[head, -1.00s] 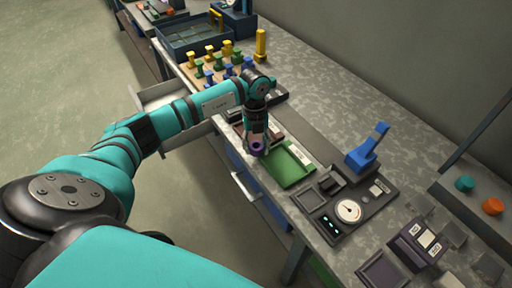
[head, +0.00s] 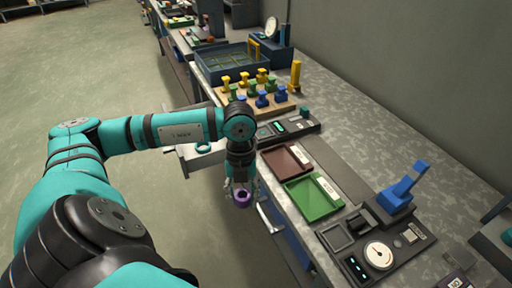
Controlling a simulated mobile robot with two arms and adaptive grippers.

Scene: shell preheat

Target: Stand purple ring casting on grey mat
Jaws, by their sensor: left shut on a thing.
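My left gripper (head: 241,183) points down and is shut on the purple ring casting (head: 242,199). The ring hangs at the fingertips, in the air just off the bench's front edge, left of the green tray. The fingers partly cover it. I cannot pick out the grey mat with certainty in the head view. My right gripper is not in view.
A brown tray (head: 285,160) and a green tray (head: 312,197) lie on the bench. A gauge panel (head: 378,255) and blue lever (head: 403,186) stand at right. An open drawer holding a teal ring (head: 204,148) juts out behind my left forearm. Coloured pieces stand on a wooden board (head: 284,106).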

